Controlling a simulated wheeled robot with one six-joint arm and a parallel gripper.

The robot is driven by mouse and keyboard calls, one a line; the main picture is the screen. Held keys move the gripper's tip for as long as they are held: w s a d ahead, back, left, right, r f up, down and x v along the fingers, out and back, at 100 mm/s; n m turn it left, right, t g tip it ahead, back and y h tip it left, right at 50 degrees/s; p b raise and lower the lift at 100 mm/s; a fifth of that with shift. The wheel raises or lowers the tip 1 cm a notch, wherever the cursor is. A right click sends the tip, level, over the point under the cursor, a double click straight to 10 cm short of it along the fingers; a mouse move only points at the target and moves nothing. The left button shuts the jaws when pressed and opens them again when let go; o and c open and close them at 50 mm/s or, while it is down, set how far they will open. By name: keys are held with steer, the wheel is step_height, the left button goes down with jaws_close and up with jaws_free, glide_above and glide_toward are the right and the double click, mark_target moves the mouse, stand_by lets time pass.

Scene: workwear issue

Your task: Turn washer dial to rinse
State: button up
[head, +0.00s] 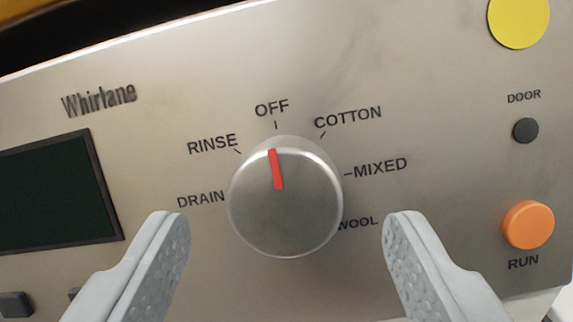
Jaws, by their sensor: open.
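The washer dial (285,215) is a round silver knob in the middle of the head view, on a brushed metal panel. Its red pointer mark (276,170) points up at the OFF label (272,108). The RINSE label (212,144) is up and left of the dial, with a short tick beside it. DRAIN is at the left, COTTON, MIXED and WOOL at the right. My gripper (287,224) is open, one finger on each side of the dial, with visible gaps between the fingers and the knob in the picture.
A dark display (50,195) is at the left under the Whirlane name. An orange RUN button (528,225), a dark DOOR button (525,130) and a yellow disc (519,20) are at the right. A small dark button (15,304) shows at lower left.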

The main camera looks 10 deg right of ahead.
steer(key=shift+x, duration=1)
steer(key=c, duration=1)
steer(key=shift+o, duration=0.2)
steer(key=shift+n, duration=0.5)
steer(key=n+y, duration=0.1)
steer(key=n, duration=0.1)
steer(key=n+y, duration=0.1)
steer(key=n, duration=0.1)
steer(key=shift+d+n, duration=0.2)
steer(key=shift+n, duration=0.1)
steer(key=shift+r+n+y, duration=0.1)
steer(key=shift+n+y, duration=0.8)
steer(key=shift+n, duration=1.7)
